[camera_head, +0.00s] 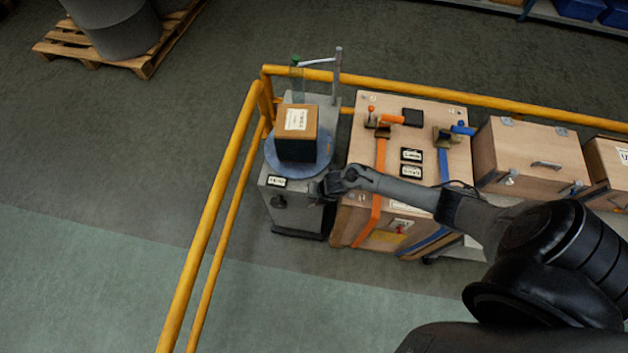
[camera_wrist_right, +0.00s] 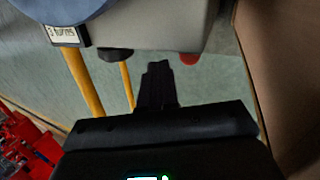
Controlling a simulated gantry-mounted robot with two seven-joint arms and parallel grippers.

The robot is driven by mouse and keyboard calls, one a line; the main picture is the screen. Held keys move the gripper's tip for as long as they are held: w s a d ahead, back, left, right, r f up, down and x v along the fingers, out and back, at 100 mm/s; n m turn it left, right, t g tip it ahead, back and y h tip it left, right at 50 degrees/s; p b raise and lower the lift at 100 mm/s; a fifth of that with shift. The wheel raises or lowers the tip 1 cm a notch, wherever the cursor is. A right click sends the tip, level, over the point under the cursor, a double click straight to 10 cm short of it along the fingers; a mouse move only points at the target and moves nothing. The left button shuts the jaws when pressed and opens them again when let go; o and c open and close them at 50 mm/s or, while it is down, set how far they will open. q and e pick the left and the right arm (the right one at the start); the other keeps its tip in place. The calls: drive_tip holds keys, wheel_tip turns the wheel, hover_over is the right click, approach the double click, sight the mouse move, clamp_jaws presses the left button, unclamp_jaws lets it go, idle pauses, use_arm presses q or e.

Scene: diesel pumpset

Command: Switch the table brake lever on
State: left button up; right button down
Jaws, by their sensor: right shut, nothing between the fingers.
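A grey stand (camera_head: 300,200) carries a round blue turntable (camera_head: 322,160), with a brown box (camera_head: 297,140) on it. My right gripper (camera_head: 326,188) is shut and empty, at the stand's front right corner. In the right wrist view its closed fingers (camera_wrist_right: 158,72) point toward the stand's lower edge. A red knob (camera_wrist_right: 190,58) shows there just right of the fingertips, apart from them; it may be the brake lever's end. A black knob (camera_wrist_right: 115,54) is to their left, and also shows on the stand in the head view (camera_head: 279,201). My left gripper is out of view.
A yellow rail (camera_head: 215,205) runs left of the stand and behind it. A wooden crate (camera_head: 362,180) with orange and blue straps stands close on the right, under my right arm. The floor (camera_head: 270,300) in front is clear.

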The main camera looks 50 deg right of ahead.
drive_tip(key=s+p+v, duration=0.1)
drive_tip(key=p+v, duration=0.4)
drive_tip(key=v, duration=0.7)
drive_tip(key=shift+p, duration=0.3)
drive_tip(key=shift+s+f, duration=0.1)
